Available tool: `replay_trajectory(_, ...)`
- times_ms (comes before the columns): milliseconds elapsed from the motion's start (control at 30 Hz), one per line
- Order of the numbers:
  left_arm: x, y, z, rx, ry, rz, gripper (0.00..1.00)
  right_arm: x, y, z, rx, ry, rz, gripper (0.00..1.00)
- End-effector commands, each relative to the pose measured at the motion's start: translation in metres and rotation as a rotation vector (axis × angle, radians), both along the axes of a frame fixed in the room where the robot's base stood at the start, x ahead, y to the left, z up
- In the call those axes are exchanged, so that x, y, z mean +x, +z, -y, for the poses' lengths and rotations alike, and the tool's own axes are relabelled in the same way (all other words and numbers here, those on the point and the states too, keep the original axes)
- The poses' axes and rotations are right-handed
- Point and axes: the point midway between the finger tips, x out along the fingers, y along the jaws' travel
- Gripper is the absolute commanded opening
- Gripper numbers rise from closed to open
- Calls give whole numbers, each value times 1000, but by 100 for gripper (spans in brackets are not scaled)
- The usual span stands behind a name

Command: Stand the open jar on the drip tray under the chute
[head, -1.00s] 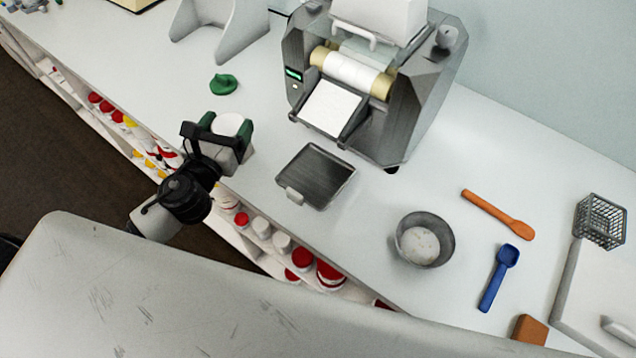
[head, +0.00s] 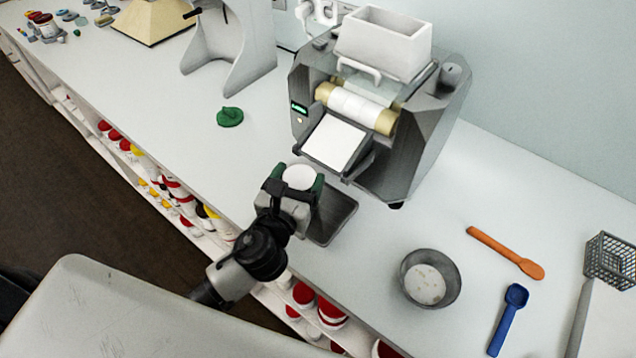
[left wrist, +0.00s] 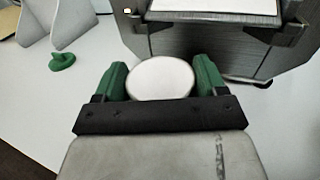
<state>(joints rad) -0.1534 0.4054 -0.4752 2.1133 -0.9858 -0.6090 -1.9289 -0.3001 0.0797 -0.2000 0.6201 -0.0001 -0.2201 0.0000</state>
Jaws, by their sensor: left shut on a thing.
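My left gripper (head: 292,188) is shut on the jar (head: 298,176), with a green-padded finger on either side. The jar shows as a pale round top between the fingers, and it also shows in the left wrist view (left wrist: 160,78); its lower part is hidden. The dark metal drip tray (head: 338,222) lies on the counter in front of the mill (head: 425,135), partly covered by the gripper. The jar appears over the tray's left rear part; whether it touches is hidden. The white chute (head: 335,141) slopes down just behind and right of the jar. My right gripper is out of view.
A green lid-like piece (head: 229,117) lies on the counter left of the mill. A grey bowl (head: 430,278), an orange spatula (head: 505,252) and a blue scoop (head: 508,320) lie to the right. A grey stand (head: 232,55) is behind left. Shelves run below the counter's front edge.

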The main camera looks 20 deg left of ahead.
Motion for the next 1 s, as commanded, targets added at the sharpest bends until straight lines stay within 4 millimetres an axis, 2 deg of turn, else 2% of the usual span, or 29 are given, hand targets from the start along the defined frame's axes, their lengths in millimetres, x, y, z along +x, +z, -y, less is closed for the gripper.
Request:
replay_trajectory(133, 1, 1, 13, -3, -1, 1, 38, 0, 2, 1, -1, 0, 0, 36)
replay_trajectory(300, 2, 1, 41, -5, 0, 0, 38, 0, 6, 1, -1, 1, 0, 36)
replay_trajectory(400, 1, -15, 38, 2, 1, -3, 38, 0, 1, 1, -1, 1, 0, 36)
replay_trajectory(800, 1, -19, 38, 1, 0, -1, 38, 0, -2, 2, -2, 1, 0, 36)
replay_trajectory(833, 1, -19, 38, 0, 0, -1, 74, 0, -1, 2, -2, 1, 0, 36)
replay_trajectory(1000, 1, -18, 38, 1, 0, -1, 97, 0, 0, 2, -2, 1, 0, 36)
